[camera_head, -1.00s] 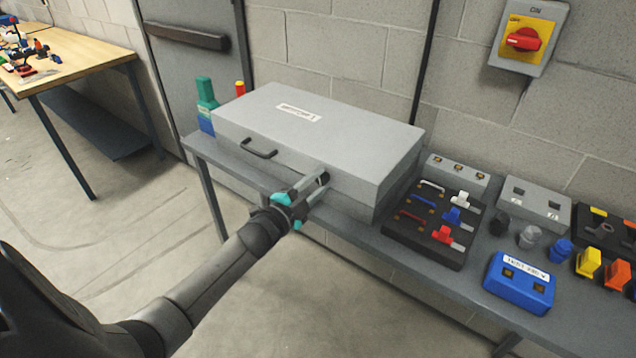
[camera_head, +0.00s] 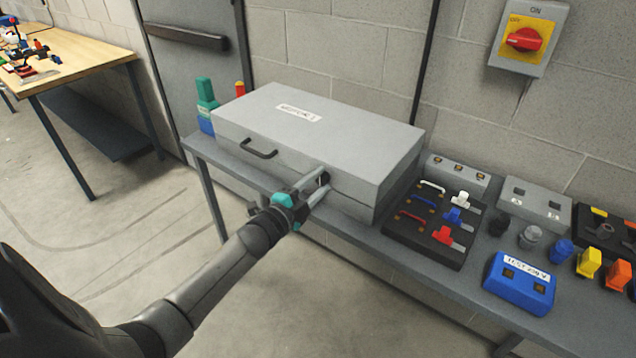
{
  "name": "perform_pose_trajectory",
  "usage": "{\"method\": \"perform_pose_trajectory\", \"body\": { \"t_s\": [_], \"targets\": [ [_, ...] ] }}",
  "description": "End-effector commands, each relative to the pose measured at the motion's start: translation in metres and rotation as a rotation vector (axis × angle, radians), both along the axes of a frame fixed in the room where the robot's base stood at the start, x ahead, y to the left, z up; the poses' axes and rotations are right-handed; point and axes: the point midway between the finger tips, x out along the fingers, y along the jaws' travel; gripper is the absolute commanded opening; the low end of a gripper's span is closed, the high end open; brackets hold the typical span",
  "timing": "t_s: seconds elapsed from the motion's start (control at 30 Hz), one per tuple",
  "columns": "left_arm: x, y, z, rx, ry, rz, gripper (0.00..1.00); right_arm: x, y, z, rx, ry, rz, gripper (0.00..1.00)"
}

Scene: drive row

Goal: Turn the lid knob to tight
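A closed grey metal case (camera_head: 345,135) with a white label on its lid lies on the grey bench. A dark knob (camera_head: 324,178) shows on the front face of its lid, partly hidden by my gripper. My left gripper (camera_head: 318,186) is at the front of the case, with its two fingers reaching to either side of the knob. The fingers stand apart; I cannot tell whether they touch the knob. The knob's marks cannot be read. My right gripper is not in view.
A dark handle (camera_head: 259,150) sticks out from the case front. Right of the case are a black switch board (camera_head: 428,248), a grey socket box (camera_head: 534,203) and a blue test box (camera_head: 519,283). The floor in front is clear.

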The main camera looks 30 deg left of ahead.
Motion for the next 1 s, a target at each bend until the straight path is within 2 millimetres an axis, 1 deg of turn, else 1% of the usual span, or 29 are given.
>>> {"method": "perform_pose_trajectory", "body": {
  "t_s": [0.03,0.1,0.17,0.4,0.53,0.67,1.0],
  "targets": [
    [0.000,0.000,0.000,-0.001,0.000,0.000,0.53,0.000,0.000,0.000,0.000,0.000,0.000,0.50],
    [0.000,0.000,0.000,-0.001,0.000,0.000,0.61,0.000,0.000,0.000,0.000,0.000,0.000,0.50],
    [0.000,0.000,0.000,-0.001,0.000,0.000,0.66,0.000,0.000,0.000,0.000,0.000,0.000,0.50],
    [0.000,0.000,0.000,-0.001,0.000,0.000,0.66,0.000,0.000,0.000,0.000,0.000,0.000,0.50],
    [-0.005,0.000,0.000,-0.001,0.000,0.000,0.66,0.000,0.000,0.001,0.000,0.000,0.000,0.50],
    [-0.020,0.002,0.000,-0.001,0.002,0.000,0.66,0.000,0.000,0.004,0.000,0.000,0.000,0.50],
    [-0.076,0.006,0.000,-0.001,0.004,0.001,0.66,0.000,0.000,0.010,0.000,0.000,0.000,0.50]
  ]
}}
